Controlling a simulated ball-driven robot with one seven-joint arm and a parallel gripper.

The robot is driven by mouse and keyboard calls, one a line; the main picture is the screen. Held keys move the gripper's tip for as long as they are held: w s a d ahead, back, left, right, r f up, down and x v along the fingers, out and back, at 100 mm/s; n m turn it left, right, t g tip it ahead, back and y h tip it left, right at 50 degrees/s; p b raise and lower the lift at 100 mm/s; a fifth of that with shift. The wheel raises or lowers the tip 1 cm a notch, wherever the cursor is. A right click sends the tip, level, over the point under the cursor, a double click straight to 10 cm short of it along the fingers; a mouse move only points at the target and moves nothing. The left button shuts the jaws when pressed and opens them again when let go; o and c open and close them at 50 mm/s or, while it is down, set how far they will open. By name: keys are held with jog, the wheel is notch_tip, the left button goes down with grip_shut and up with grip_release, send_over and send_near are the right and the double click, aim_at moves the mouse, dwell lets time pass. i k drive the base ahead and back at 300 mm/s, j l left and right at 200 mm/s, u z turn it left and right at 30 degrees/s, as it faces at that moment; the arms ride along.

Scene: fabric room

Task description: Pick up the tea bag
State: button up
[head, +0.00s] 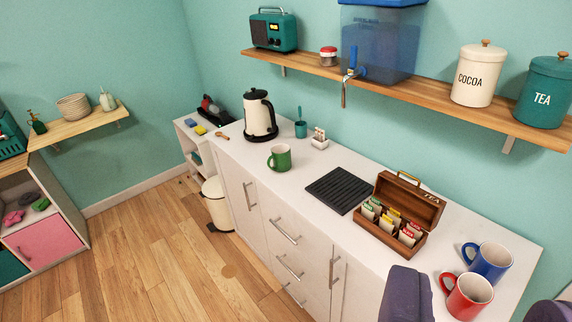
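An open wooden box (391,244) stands on the white counter, right of centre, with its lid tipped back. Several tea bags (388,217) in green, yellow and red-topped packets stand upright in rows inside it. A red packet (411,232) is at the box's right end. My gripper (476,287) shows only as two dark, widely spaced finger parts at the bottom right edge. It looks open, with nothing seen held between them. The left part is in front of the counter's near edge, below the box. The rest of the gripper is out of frame.
A red mug (466,298) and blue mug (488,261) stand right of the box. A black slatted mat (340,190), green mug (279,158) and kettle (259,117) stand left. A shelf (400,88) with canisters overhangs the counter. The wooden floor (140,250) is clear.

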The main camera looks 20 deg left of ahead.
aim_at(366, 209)
jog(key=i+j+z, duration=0.15)
jog(key=z, duration=0.25)
jog(key=i+j+z, duration=0.1)
jog(key=z, duration=0.25)
jog(key=i+j+z, duration=0.1)
jog(key=j+z, duration=0.15)
jog(key=z, duration=0.15)
jog(key=i+j, duration=0.2)
jog(key=j, duration=0.15)
jog(key=i+j+z, duration=0.2)
jog(key=i+j, duration=0.2)
jog(key=j, duration=0.25)
jog(key=i+j, duration=0.2)
jog(key=j, duration=0.2)
jog(key=i+j+z, duration=0.1)
jog(key=j, duration=0.25)
jog(key=i, duration=0.1)
